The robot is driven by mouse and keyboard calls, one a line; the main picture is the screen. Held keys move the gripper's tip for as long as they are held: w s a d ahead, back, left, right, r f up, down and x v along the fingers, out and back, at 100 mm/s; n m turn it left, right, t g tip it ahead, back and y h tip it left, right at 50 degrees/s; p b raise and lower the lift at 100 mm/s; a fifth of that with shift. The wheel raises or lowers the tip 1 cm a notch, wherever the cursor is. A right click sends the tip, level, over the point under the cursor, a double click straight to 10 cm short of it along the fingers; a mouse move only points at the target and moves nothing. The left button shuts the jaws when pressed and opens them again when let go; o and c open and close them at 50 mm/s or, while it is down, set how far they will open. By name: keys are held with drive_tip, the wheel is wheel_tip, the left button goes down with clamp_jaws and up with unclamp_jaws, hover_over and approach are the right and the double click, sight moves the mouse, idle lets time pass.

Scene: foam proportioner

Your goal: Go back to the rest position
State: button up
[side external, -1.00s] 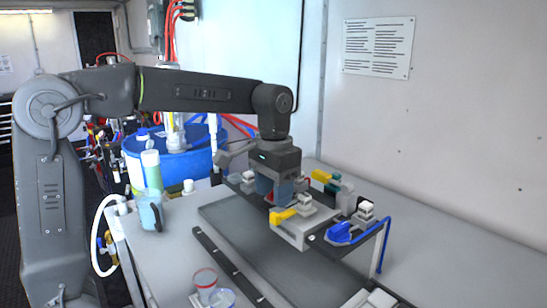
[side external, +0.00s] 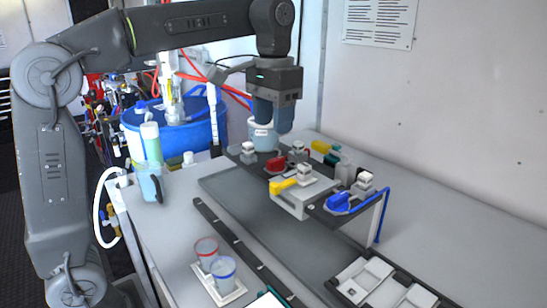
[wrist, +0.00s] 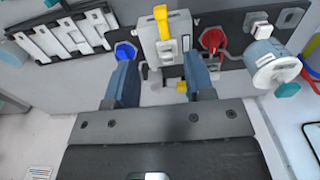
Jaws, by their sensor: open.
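My gripper (side external: 273,114) hangs above the valve rack in the side view, its blue-grey fingers pointing down. In the wrist view my gripper (wrist: 160,90) has its two fingers spread apart with nothing between them. Below it is the rack with a yellow handle (side external: 283,187), a red handle (side external: 276,164) and a blue handle (side external: 338,202). The yellow handle (wrist: 161,20), red handle (wrist: 212,40) and blue handle (wrist: 125,51) also show in the wrist view. The fingers are apart from the handles in the side view.
A white container (side external: 262,137) stands behind the rack. Two clear cups, one red-rimmed (side external: 206,250) and one blue-rimmed (side external: 223,270), stand on a white holder at the front. A slotted tray (side external: 372,284) lies front right. A large blue drum (side external: 180,136) is at the back left.

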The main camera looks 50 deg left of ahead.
drive_tip(key=shift+s, duration=0.1)
drive_tip(key=s+f+t, duration=0.5)
drive_tip(key=s+f, duration=0.8)
drive_tip(key=s, duration=0.4)
drive_tip(key=shift+s+t, duration=0.15)
drive_tip(key=shift+t, duration=0.15)
